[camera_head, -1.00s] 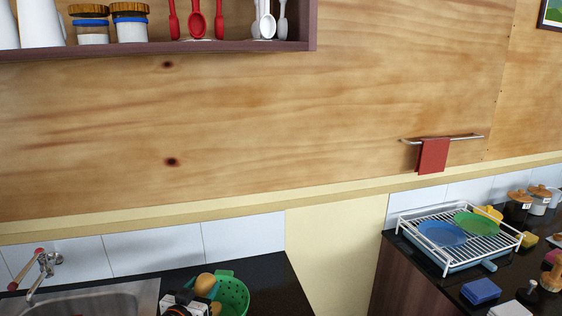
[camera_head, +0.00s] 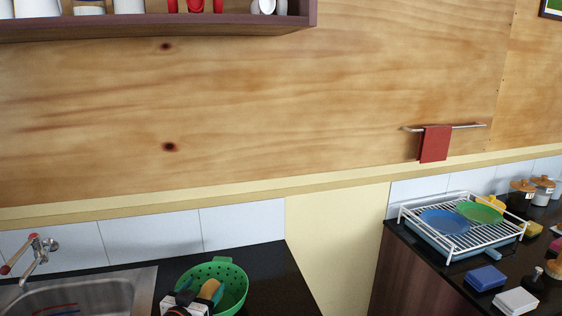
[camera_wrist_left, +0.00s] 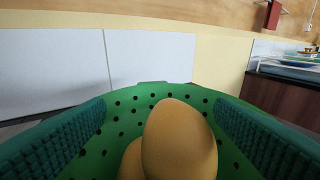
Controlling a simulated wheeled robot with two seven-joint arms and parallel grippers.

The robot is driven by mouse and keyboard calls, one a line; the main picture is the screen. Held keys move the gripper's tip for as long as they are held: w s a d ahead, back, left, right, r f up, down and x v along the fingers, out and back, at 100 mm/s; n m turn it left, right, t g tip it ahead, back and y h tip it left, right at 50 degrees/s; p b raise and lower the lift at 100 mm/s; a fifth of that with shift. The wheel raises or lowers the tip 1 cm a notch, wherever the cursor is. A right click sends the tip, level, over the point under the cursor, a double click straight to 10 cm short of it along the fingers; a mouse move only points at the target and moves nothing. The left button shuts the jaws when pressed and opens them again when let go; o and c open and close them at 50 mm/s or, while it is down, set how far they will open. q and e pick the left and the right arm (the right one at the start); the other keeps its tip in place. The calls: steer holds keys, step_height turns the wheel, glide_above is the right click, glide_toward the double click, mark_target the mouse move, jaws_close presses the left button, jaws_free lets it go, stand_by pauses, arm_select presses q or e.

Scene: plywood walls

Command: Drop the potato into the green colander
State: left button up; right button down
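The green colander (camera_head: 232,272) stands on the dark counter right of the sink, and its perforated wall fills the middle of the left wrist view (camera_wrist_left: 120,125). A yellow-brown potato (camera_head: 208,288) shows inside its rim; in the left wrist view a potato (camera_wrist_left: 180,140) lies between my finger pads. A second rounded brown thing (camera_wrist_left: 131,160) is partly hidden behind it. My left gripper (camera_head: 204,293) is at the colander's left side, reaching into it. Its teal pads are wide apart, with a gap beside the potato on the left. My right gripper is not in view.
A metal sink (camera_head: 80,295) with a tap (camera_head: 38,255) is at the left. A shelf (camera_head: 160,24) hangs above. Across a gap, another counter holds a white dish rack (camera_head: 465,232) with plates, a blue block (camera_head: 485,278) and jars.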

arm_select(q)
steer(key=shift+s, duration=0.1)
steer(key=shift+s+a+f, duration=0.1)
steer(key=shift+s, duration=0.2)
steer(key=b+v, duration=0.1)
steer(key=v, duration=1)
steer(key=shift+s+a, duration=0.1)
steer(key=shift+s, duration=0.05)
